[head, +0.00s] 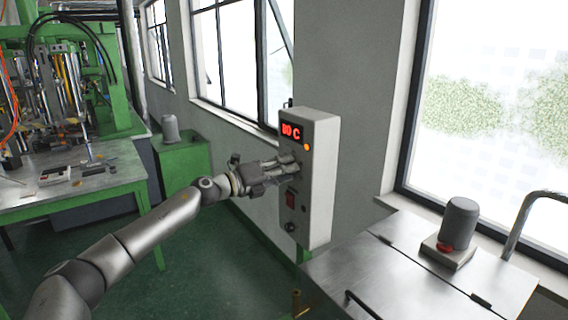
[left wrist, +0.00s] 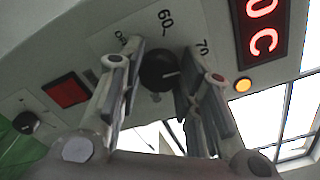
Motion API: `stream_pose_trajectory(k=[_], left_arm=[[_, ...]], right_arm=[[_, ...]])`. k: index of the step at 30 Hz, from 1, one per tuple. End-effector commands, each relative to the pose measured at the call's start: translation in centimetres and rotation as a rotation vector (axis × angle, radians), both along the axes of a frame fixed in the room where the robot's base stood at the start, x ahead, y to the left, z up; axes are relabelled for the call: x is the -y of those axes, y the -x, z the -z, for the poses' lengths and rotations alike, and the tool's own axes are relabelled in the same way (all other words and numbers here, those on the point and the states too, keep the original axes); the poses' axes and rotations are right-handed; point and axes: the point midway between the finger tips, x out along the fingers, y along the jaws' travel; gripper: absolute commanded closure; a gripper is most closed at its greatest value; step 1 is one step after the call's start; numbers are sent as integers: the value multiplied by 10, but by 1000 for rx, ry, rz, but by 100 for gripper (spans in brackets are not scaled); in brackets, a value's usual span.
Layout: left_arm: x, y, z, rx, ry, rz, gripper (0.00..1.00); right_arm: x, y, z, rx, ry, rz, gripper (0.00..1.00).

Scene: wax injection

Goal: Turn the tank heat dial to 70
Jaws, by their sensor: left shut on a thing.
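The tank heat dial (left wrist: 157,70) is a round black knob on the pale control box (head: 318,200). In the left wrist view the marks OFF, 60 and 70 show around it. A short light line on the knob points roughly toward the 70 side; its exact setting is hard to read. My left gripper (head: 287,163) reaches the box front from the left, with its fingers on both sides of the knob, shut on it. In the head view the gripper hides the dial. The red display (head: 291,130) above appears to read 80 C. My right gripper is out of view.
An orange lamp (head: 306,147) sits beside the display and a red switch (head: 290,199) below the dial. A smaller black knob (left wrist: 26,122) is lower on the box. A metal-topped tank (head: 400,260) stands at the right. A green machine bench (head: 75,175) is at the left.

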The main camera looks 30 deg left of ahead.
Motion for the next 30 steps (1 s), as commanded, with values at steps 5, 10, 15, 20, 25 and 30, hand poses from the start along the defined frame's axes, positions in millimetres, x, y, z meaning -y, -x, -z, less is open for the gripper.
stream_pose_trajectory(k=[5, 10, 15, 20, 25, 30], left_arm=[[-2, 0, -3, -21, 59, -4, 92], [-2, 0, -2, -31, 85, -4, 92], [-2, 0, -2, -33, 91, -4, 92], [-2, 0, -2, -33, 90, -4, 92], [-2, 0, -2, -32, 89, -4, 59], [-1, 0, -1, -34, 89, -3, 46]], right_arm=[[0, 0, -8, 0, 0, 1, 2], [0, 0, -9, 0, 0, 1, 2], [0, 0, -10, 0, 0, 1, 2], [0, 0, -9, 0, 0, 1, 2], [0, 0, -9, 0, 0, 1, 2], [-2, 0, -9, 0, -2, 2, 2]])
